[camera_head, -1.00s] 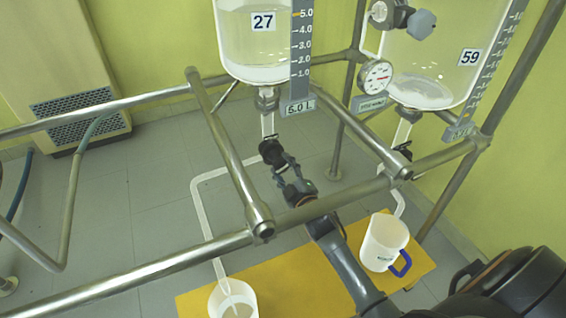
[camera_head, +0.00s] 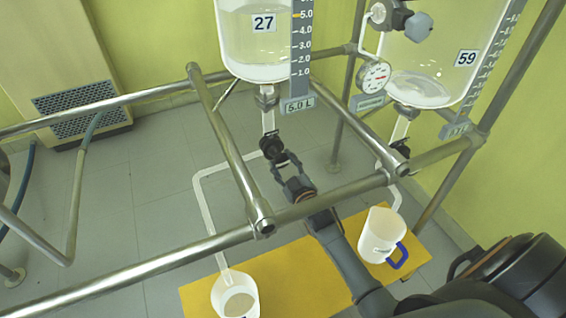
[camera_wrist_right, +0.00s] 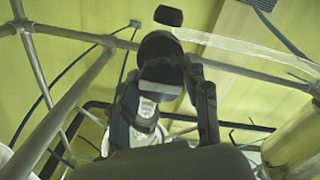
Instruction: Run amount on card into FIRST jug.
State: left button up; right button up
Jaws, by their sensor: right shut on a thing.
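The glass reactor labelled 27 (camera_head: 254,45) holds clear liquid, beside a 5.0 L scale (camera_head: 301,55). Below its outlet sits a black valve handle (camera_head: 271,146). My right gripper (camera_head: 283,163) is shut on this handle; the wrist view shows the fingers (camera_wrist_right: 165,105) either side of the black knob (camera_wrist_right: 161,75). A clear tube (camera_head: 203,205) runs from the valve down into a white jug (camera_head: 236,296) at the bottom, which has greyish liquid in it. A second white jug (camera_head: 380,236) with a blue handle stands to the right. I cannot read which jug is FIRST. My left gripper is out of view.
Reactor 59 (camera_head: 425,60) hangs at the right with its own black valve (camera_head: 398,157) and a gauge (camera_head: 376,77). Open grey floor lies left.

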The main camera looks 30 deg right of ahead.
jog(key=shift+f, duration=0.1)
jog(key=o, duration=1.2)
jog(key=shift+c, duration=0.2)
jog(key=shift+s, duration=0.1)
jog(key=s, duration=1.1)
jog(key=shift+s+a, duration=0.35)
jog(key=shift+s, duration=0.05)
